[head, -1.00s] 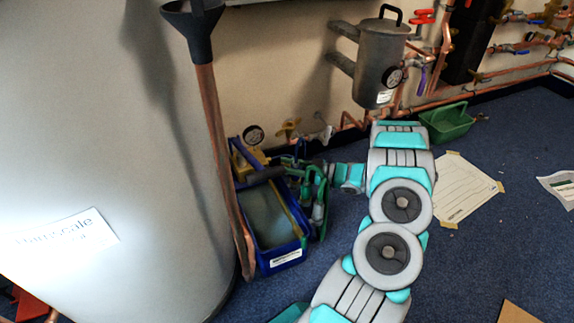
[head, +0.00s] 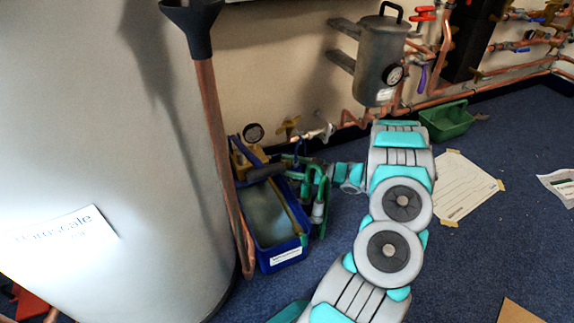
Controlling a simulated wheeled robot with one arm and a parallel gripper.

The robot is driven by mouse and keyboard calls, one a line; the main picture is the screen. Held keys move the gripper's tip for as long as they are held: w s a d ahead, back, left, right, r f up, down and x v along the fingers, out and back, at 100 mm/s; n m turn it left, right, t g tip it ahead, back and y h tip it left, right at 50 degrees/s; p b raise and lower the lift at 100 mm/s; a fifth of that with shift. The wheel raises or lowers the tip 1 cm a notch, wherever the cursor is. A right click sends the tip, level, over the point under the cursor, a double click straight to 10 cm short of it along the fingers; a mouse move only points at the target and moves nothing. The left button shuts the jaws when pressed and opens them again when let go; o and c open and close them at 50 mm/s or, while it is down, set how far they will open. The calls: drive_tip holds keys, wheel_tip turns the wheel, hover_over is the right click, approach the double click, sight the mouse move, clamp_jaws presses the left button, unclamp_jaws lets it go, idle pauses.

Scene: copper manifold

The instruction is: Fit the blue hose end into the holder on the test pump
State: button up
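The test pump (head: 290,254) is a blue open trough with a white label, standing on the floor beside the big white cylinder. It has a yellow block (head: 243,166), a dark lever handle and a round gauge (head: 253,133) at its far end. My gripper (head: 312,196), with green parts, is at the pump's right rim. A small dark blue piece (head: 299,149), perhaps part of the hose, shows just above my gripper. The hose end and the holder cannot be made out. My gripper's fingers are too small and overlapped to tell whether they are open or shut.
The white cylinder (head: 120,160) and a copper pipe with a black funnel (head: 192,25) stand close on the pump's left. Copper pipes and a grey vessel (head: 381,62) are on the wall behind. A green tray (head: 447,122) and taped paper (head: 460,188) lie on the blue carpet at right.

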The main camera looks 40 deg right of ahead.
drive_tip(key=v, duration=0.8)
drive_tip(key=shift+p, duration=0.4)
drive_tip(key=shift+w, duration=0.1)
